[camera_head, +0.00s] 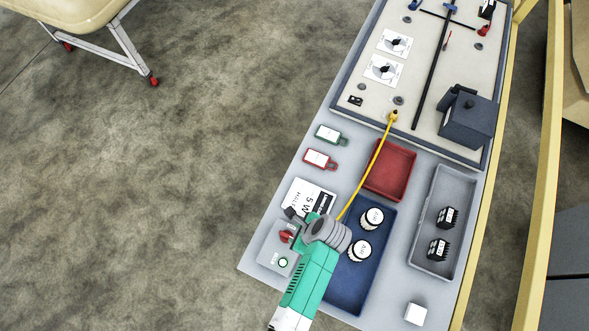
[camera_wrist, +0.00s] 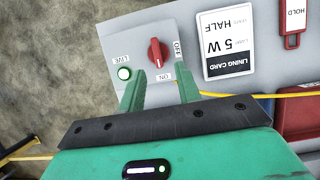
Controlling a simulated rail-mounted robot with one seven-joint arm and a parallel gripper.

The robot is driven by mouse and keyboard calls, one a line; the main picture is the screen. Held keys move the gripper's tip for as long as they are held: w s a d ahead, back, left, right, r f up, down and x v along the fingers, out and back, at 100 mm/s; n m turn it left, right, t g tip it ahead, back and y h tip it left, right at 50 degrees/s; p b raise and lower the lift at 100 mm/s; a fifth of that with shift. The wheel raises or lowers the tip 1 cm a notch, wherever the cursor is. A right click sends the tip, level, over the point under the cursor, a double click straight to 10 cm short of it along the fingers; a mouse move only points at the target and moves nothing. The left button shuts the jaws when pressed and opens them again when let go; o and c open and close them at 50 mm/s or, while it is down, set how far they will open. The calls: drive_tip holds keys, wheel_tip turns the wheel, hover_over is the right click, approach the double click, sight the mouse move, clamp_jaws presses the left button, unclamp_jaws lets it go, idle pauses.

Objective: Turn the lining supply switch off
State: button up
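The lining supply switch is a red knob (camera_wrist: 157,52) on a grey box (camera_wrist: 138,35). In the wrist view its long side runs nearly up and down, with the lower end near the ON label and the OFF label to its right. In the head view the knob (camera_head: 286,237) is partly hidden by my arm. My gripper (camera_wrist: 160,84) is open and empty, its two green fingers apart just below the knob in the wrist view. I cannot tell whether they touch the box.
A white lining card (camera_wrist: 228,44) lies right of the switch box. A yellow cable (camera_head: 366,178) runs beside my wrist. A blue tray (camera_head: 345,290) with two round white-topped things, a red tray (camera_head: 391,168) and a grey tray (camera_head: 440,220) lie on the trolley top.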

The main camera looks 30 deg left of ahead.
sight(287, 235)
drive_tip(key=x, duration=0.4)
drive_tip(key=b+x, duration=0.1)
drive_tip(key=x, duration=0.2)
drive_tip(key=shift+s+d, duration=0.1)
drive_tip(key=shift+s, duration=0.3)
drive_tip(key=shift+f, duration=0.4)
drive_tip(key=shift+w, duration=0.1)
clamp_jaws()
